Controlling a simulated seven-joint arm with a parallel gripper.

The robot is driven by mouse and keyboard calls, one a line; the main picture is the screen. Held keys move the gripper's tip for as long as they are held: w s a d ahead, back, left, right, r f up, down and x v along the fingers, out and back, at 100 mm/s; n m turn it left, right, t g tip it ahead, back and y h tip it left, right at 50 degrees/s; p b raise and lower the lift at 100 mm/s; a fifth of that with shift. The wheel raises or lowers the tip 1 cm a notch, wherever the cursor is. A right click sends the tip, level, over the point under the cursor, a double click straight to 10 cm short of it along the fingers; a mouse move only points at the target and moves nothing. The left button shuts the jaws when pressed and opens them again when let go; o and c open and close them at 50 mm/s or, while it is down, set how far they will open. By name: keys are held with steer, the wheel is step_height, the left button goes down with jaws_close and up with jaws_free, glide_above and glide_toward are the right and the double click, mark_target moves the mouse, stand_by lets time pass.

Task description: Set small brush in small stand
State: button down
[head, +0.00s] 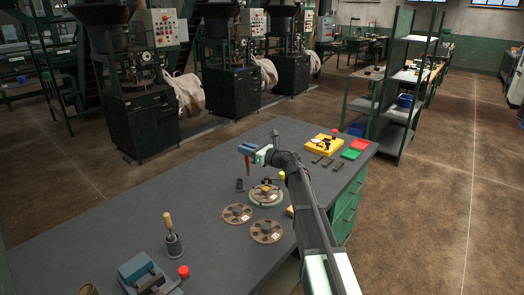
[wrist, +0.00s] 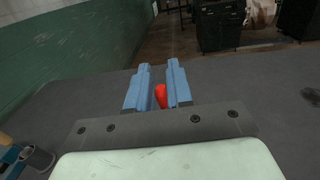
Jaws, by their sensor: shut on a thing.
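The small brush (head: 247,162), with a red handle, hangs roughly upright from my gripper (head: 250,149) in the head view. In the wrist view, my gripper's blue fingers (wrist: 158,88) are shut on the small brush (wrist: 161,96), and its red end shows between them. The small stand (head: 240,184) is a small dark cup on the grey table. The brush's lower end appears just above and slightly right of the stand, apart from it. I cannot make out the stand in the wrist view.
A larger stand (head: 174,246) holds a wooden-handled brush (head: 168,222), near a blue vise (head: 137,268). Round brown discs (head: 237,213) and a pale ringed fixture (head: 266,195) lie right of the small stand. A yellow tray (head: 322,145) is at the back.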

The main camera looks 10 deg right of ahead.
steer(key=w+a+f+m+t, duration=0.1)
steer(key=w+a+f+m, duration=0.1)
steer(key=w+f, duration=0.3)
steer(key=shift+a+f+h, duration=0.4)
steer(key=shift+a+f, duration=0.15)
steer(key=shift+f, duration=1.5)
steer(key=shift+w+d, duration=0.15)
steer(key=c, duration=0.9)
jaws_free()
steer(key=shift+c, duration=0.2)
step_height(320, 180, up, 7)
stand_by(0.5)
